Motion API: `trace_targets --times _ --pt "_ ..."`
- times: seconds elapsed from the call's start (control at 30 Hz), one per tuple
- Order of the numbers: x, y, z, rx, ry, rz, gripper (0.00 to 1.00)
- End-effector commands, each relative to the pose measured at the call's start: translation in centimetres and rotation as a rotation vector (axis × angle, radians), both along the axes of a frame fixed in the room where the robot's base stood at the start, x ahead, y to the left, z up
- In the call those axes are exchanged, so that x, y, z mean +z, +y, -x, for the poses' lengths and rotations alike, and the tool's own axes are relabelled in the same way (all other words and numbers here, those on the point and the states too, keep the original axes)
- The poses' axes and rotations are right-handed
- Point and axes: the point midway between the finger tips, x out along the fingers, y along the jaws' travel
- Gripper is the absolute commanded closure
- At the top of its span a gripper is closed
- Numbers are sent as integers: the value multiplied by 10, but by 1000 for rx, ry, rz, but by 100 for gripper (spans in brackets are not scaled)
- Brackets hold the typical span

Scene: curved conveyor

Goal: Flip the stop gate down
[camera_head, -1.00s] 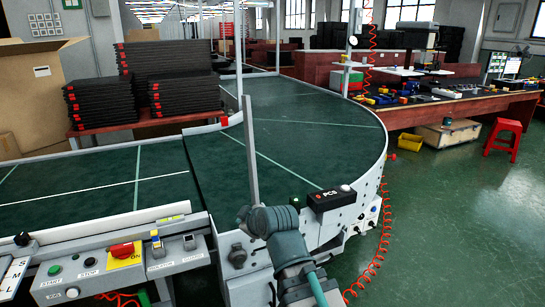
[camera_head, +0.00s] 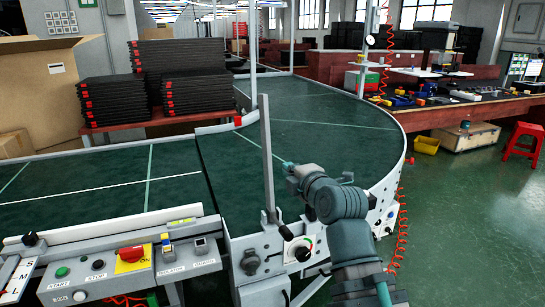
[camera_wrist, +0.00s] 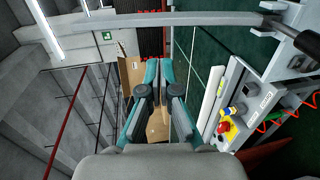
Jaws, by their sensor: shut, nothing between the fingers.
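The stop gate (camera_head: 267,155) is a long grey flat bar standing upright at the near edge of the curved green conveyor, leaning slightly. Its pivot is by a black knob on the conveyor's side. In the wrist view the gate (camera_wrist: 180,19) runs across the top of the picture. My gripper (camera_wrist: 159,66) has teal fingers, closed together with nothing between them. In the head view its teal tip (camera_head: 289,166) is just right of the bar, around mid-height. Whether it touches the bar cannot be told. My arm hides part of the conveyor's edge.
A control panel (camera_head: 135,260) with buttons and a red knob is at the lower left. The curved conveyor belt (camera_head: 310,105) is empty. Stacked black trays (camera_head: 180,75) stand behind on the left. Open floor lies to the right.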

Motion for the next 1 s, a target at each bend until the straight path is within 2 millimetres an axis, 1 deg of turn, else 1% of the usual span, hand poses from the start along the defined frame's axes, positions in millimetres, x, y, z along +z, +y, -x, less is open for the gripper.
trace_targets --times 0.27,0.47,0.67,0.8,0.87,1.0 --pt "0 0 -1 0 2 -1 100" --pt "1 3 -7 0 4 -2 100" --pt "0 10 -22 -1 5 -2 100" --pt "-8 22 -50 0 4 -3 100" --pt "-4 22 -48 3 5 -2 100" --pt "-4 25 -51 10 4 -1 100"
